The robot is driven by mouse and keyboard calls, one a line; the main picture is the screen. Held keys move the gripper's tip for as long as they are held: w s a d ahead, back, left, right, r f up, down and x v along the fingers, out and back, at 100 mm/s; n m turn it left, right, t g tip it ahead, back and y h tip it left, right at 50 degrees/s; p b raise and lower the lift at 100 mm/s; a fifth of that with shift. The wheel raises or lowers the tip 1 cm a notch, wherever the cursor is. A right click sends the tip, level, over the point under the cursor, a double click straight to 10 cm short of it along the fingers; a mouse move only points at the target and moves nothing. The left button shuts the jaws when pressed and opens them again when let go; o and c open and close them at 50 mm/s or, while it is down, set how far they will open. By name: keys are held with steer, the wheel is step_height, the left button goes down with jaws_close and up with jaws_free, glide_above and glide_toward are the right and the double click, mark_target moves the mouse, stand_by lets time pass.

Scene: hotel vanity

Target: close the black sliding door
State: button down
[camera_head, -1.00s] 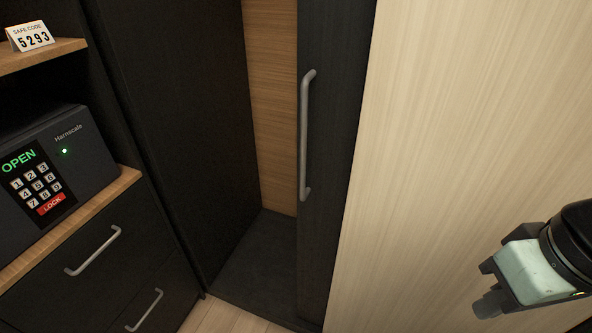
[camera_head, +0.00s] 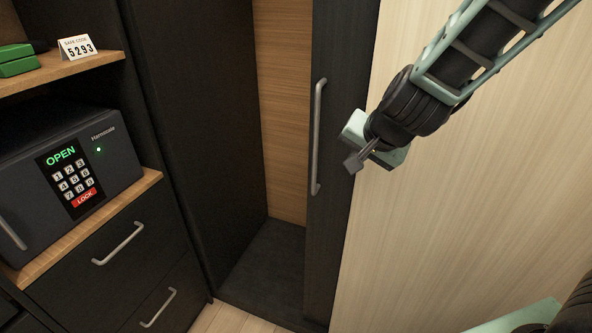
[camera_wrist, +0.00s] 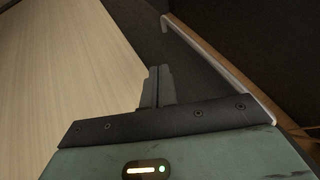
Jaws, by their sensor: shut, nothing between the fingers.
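The black sliding door (camera_head: 330,235) stands partly open at the right of a dark closet opening. A long grey vertical handle (camera_head: 317,140) runs near its left edge. My gripper (camera_head: 352,164) is shut and empty, in front of the door and just right of the handle in the head view. In the wrist view, the closed fingers (camera_wrist: 157,86) lie over the dark door, with the handle (camera_wrist: 215,65) beyond them to the right. I see a gap between the fingers and the handle there.
The closet opening (camera_head: 283,150) shows a wood back wall and a dark floor. A pale wood panel (camera_head: 440,215) is right of the door. At left are a safe (camera_head: 70,165) reading OPEN, a shelf with a code card (camera_head: 77,48), and drawers with handles (camera_head: 118,243).

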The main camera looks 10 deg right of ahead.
steer(key=b, duration=0.5)
glide_toward(324, 166)
steer(key=s+f, duration=0.3)
steer(key=f, duration=0.1)
steer(key=shift+w+a+r+p, duration=0.1)
steer(key=shift+w+a+p, duration=1.05)
steer(key=shift+w+a, duration=0.3)
steer(key=shift+w, duration=0.1)
